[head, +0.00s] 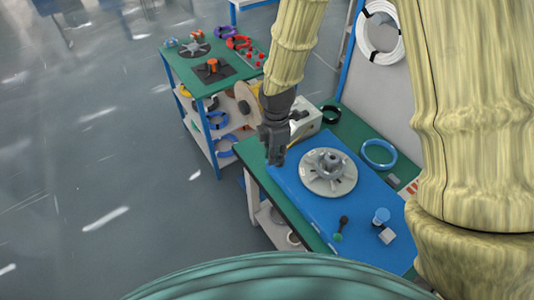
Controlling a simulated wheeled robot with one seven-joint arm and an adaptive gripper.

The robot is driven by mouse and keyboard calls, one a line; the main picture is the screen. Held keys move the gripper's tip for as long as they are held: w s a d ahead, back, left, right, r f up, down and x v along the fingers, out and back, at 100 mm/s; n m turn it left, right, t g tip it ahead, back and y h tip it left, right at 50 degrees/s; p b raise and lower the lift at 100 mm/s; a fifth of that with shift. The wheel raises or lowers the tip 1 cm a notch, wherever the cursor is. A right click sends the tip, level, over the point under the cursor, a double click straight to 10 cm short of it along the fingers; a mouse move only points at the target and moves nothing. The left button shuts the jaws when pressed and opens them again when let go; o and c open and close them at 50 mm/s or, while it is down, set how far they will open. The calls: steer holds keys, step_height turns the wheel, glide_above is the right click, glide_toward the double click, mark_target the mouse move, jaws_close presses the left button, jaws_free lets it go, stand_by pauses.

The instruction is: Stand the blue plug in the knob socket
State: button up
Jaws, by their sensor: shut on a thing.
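My gripper (275,158) is dark and points down over the left edge of the blue mat (312,212). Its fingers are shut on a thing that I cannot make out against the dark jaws. A light blue round-topped piece (381,215) stands on the right part of the mat, beside a small white block (388,236). I cannot tell whether it is the blue plug. A grey disc with a raised round hub (328,172) lies on the mat, to the right of my gripper. I cannot tell for sure which part is the knob socket.
A blue ring (379,154) and a black ring (330,114) lie on the green bench. A beige box (306,120) stands behind my gripper. Another green-topped bench (185,68) is at upper left.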

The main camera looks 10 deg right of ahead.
steer(key=d+p, duration=0.5)
steer(key=d, duration=1.5)
steer(key=shift+w+d, duration=0.15)
stand_by(0.8)
steer(key=shift+f, duration=0.1)
stand_by(0.4)
steer(key=shift+f+b, duration=0.7)
steer(key=shift+f, duration=1.15)
steer(key=shift+f, duration=0.4)
stand_by(0.4)
steer(key=o, duration=0.9)
